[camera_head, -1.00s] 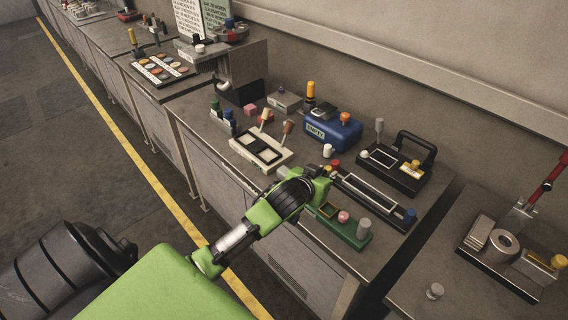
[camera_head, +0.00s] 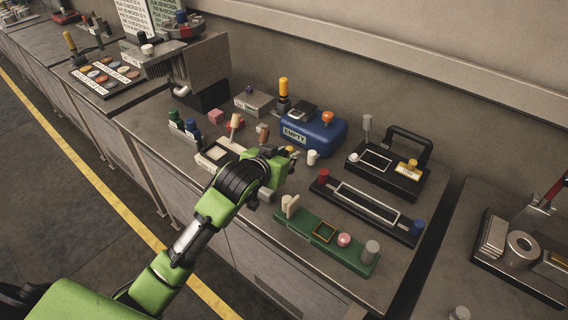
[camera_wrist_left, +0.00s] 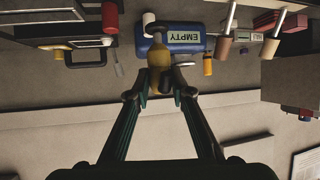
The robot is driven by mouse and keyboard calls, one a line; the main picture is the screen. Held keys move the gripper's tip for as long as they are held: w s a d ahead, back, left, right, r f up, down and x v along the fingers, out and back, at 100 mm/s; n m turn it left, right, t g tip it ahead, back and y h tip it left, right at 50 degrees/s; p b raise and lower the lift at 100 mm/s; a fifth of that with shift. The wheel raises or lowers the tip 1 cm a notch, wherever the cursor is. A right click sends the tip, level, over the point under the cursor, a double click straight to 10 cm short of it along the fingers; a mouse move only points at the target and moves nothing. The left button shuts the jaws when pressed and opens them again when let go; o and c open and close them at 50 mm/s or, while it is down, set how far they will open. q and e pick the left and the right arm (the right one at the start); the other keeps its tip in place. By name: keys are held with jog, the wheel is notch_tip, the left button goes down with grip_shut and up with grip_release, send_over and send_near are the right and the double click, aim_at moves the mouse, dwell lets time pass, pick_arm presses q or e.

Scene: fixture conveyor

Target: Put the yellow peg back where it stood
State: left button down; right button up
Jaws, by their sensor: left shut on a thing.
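My left gripper (camera_head: 284,163) is shut on the yellow peg (camera_wrist_left: 158,62), which shows upright between the fingertips in the left wrist view. In the head view only a small yellow bit of the peg (camera_head: 291,149) shows at the gripper's tip. The gripper is over the bench, in front of the blue box (camera_head: 313,134) labelled EMPTY and left of a white cylinder (camera_head: 312,157). The peg's lower end cannot be made out. My right gripper is not in view.
A green fixture (camera_head: 301,229) with a pink ball (camera_head: 344,240) lies at the front. A dark tray (camera_head: 368,207) has red and blue end pegs. A cream fixture (camera_head: 207,161) with levers stands left, partly behind my arm. Another yellow-topped post (camera_head: 283,88) stands behind the blue box.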

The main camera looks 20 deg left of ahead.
pick_arm(q)
jog(key=w+f, duration=0.1)
jog(key=f, duration=0.2)
jog(key=w+a+f+p, duration=0.1)
jog(key=w+f, duration=0.1)
jog(key=f, duration=0.1)
jog(key=w+a+f, duration=0.1)
jog(key=f, duration=0.2)
jog(key=shift+w+p, duration=0.3)
jog(key=shift+p, duration=0.1)
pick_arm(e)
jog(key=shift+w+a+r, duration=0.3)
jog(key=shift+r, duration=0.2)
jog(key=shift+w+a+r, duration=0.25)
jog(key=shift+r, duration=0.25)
pick_arm(q)
jog(key=shift+f, duration=0.1)
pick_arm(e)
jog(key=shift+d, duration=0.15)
pick_arm(q)
jog(key=c, duration=1.8)
grip_release()
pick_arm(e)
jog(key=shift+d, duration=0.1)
